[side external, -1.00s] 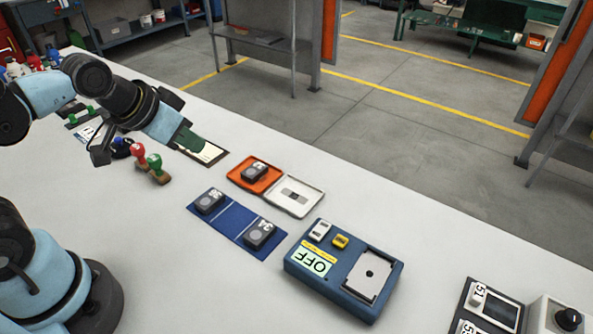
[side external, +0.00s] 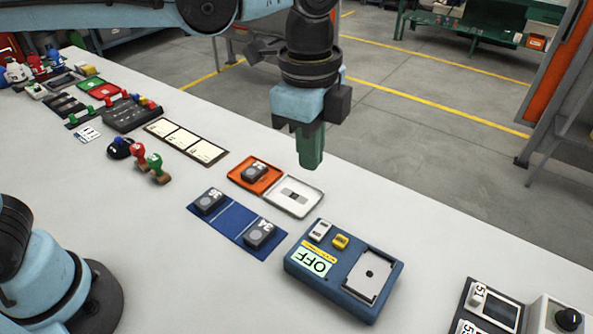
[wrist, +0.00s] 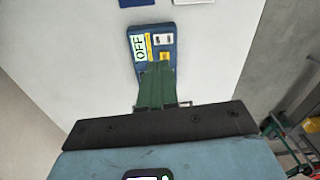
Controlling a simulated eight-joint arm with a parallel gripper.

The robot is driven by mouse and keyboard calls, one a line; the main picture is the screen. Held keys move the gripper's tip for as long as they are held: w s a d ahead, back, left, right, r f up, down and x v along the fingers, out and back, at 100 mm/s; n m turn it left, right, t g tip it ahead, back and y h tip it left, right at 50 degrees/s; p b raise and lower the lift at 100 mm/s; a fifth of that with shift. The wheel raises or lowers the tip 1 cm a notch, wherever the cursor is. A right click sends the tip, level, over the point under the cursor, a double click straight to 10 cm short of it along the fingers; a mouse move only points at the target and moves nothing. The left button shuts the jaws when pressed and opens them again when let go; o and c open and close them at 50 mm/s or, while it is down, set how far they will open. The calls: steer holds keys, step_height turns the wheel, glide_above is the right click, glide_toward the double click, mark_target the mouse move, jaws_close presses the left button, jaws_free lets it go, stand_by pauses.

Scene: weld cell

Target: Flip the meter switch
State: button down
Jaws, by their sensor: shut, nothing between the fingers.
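The blue meter (side external: 342,270) lies on the white table, with a display reading OFF (side external: 312,262). A white switch (side external: 320,230) and a yellow switch or button (side external: 341,241) sit at its far end, beside a recessed grey plate (side external: 369,277). My gripper (side external: 310,165) has green fingers, shut and empty, pointing down in the air behind the meter, above the table's far side. In the wrist view the meter (wrist: 141,48) shows beyond my green fingertips (wrist: 160,66), which cover its lower part. The white and yellow parts remain visible there.
A blue mat (side external: 236,227) holds dark numbered blocks. Stamps (side external: 150,160) stand farther left. A panel with a black knob (side external: 568,319) is at the right.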

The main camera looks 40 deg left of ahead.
mark_target(315, 234)
steer(key=shift+s+d+m, duration=0.1)
steer(key=shift+d+m, duration=0.5)
steer(key=shift+d, duration=0.35)
steer(key=shift+f, duration=0.1)
step_height(315, 234, down, 14)
steer(key=shift+r, duration=0.1)
stand_by(0.3)
steer(key=shift+f, duration=0.2)
stand_by(0.3)
steer(key=shift+w+r, duration=0.25)
steer(key=shift+w, duration=0.45)
steer(key=shift+r, duration=0.1)
